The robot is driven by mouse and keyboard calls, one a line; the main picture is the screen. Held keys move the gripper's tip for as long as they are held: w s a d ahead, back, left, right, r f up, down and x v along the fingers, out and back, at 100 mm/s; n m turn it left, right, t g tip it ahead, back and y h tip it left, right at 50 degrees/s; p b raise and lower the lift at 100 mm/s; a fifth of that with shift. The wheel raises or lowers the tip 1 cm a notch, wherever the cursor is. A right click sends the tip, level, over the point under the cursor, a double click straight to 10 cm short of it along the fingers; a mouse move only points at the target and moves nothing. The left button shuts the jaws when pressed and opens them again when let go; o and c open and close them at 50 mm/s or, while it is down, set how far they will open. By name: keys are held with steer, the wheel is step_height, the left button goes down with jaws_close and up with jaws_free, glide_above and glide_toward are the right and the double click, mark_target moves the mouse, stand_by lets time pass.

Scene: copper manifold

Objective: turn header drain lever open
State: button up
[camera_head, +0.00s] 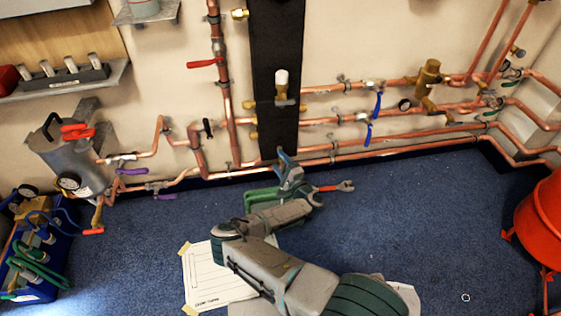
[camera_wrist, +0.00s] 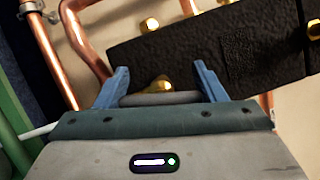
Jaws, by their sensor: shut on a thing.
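My gripper (camera_wrist: 163,80) has its two blue fingers set well apart. A short grey bar (camera_wrist: 160,99) spans between them, just below a brass fitting (camera_wrist: 157,86). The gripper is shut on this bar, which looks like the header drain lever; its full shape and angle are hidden. In the head view my gripper (camera_head: 287,163) is at the foot of the black board (camera_head: 275,60), low by the wall. The lever cannot be made out there behind the fingers.
Copper pipes (camera_head: 345,149) run along the wall right of the gripper. A green case (camera_head: 262,197) and a wrench (camera_head: 335,187) are on the blue floor close by. A paper sheet (camera_head: 208,285) lies in front. The floor to the right is mostly clear.

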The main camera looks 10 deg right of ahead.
steer(key=shift+f+n+g, duration=0.1)
steer(key=shift+n+g, duration=0.2)
steer(key=shift+n, duration=0.3)
steer(key=o, duration=1)
steer(key=p+v, duration=0.2)
steer(key=v, duration=1.2)
steer(key=shift+c, duration=0.4)
